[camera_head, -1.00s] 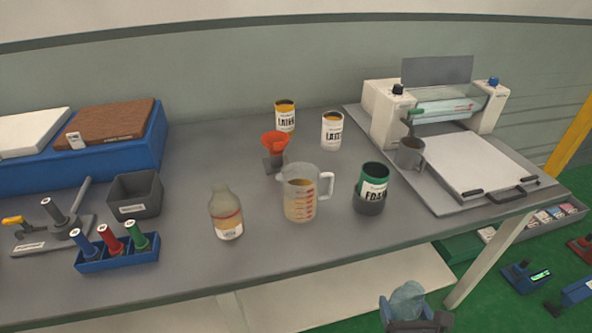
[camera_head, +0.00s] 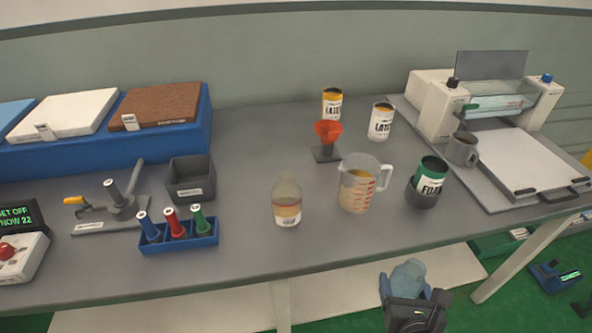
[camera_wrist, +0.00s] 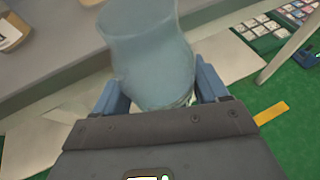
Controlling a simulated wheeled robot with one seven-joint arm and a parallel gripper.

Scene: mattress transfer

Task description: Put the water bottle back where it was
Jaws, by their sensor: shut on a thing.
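The water bottle (camera_head: 408,279) is a translucent blue-grey vessel, low in the head view, in front of the table's front edge. My gripper (camera_head: 412,298) is shut on it, with a blue finger on each side. In the wrist view the bottle (camera_wrist: 152,55) fills the upper middle, between the blue fingers of my gripper (camera_wrist: 158,92). Its lower end is partly hidden by the gripper body. The grey table (camera_head: 330,232) lies beyond and above the gripper in the head view.
A press machine (camera_head: 436,106) is at right. Bare table lies along the front edge.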

